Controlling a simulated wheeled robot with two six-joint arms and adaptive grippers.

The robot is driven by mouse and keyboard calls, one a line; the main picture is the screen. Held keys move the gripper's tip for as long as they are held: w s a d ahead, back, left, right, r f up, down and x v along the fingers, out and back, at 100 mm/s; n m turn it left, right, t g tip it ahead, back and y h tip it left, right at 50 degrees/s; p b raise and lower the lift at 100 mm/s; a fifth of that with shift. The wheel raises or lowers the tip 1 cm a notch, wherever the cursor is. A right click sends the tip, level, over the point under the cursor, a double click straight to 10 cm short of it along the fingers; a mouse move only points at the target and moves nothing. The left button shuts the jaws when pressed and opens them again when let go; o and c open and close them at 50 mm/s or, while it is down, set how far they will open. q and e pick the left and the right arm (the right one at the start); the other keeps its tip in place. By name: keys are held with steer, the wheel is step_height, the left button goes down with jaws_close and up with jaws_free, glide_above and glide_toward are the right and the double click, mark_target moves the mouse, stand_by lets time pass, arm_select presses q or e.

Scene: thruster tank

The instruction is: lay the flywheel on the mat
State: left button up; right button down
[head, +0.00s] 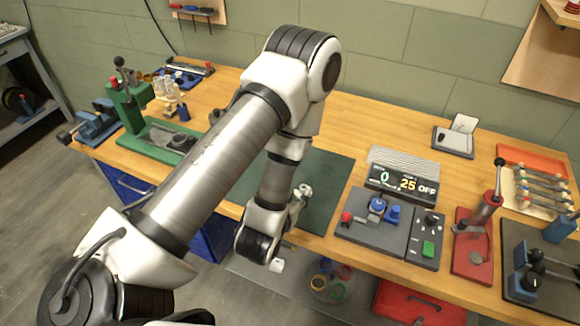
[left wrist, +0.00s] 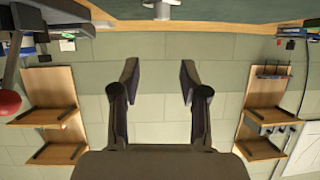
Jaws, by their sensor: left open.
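My left gripper (left wrist: 159,78) is open, with nothing between its fingers in the left wrist view. In the head view my left arm reaches over the bench, and its wrist hangs at the front edge of the dark green mat (head: 328,178). The fingers are hard to make out there. The mat lies flat on the wooden bench, and my arm hides part of it. I cannot make out the flywheel for sure in either view. My right gripper is not in view.
Right of the mat stand a control box (head: 380,220) with a display (head: 402,184) and a red lever press (head: 478,225). A green press (head: 130,95) stands at the left. A tray of colourful rings (head: 330,280) and a red case (head: 415,305) lie below the bench's front edge.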

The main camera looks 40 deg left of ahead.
arm_select(q)
steer(key=s+d+f+m+g+h+p, duration=0.1)
steer(key=s+d+f+g+h, duration=0.1)
steer(key=s+f+g, duration=0.4)
steer(key=s+d+f+m+g+h+p, duration=0.1)
steer(key=s+d+f+g, duration=0.3)
steer(key=s, duration=1)
step_height(320, 180, down, 2)
steer(key=g+h, duration=0.1)
steer(key=g, duration=0.1)
steer(key=shift+f+m+g+p, duration=0.25)
steer(key=shift+m+g+p, duration=0.05)
steer(key=shift+g+p, duration=0.1)
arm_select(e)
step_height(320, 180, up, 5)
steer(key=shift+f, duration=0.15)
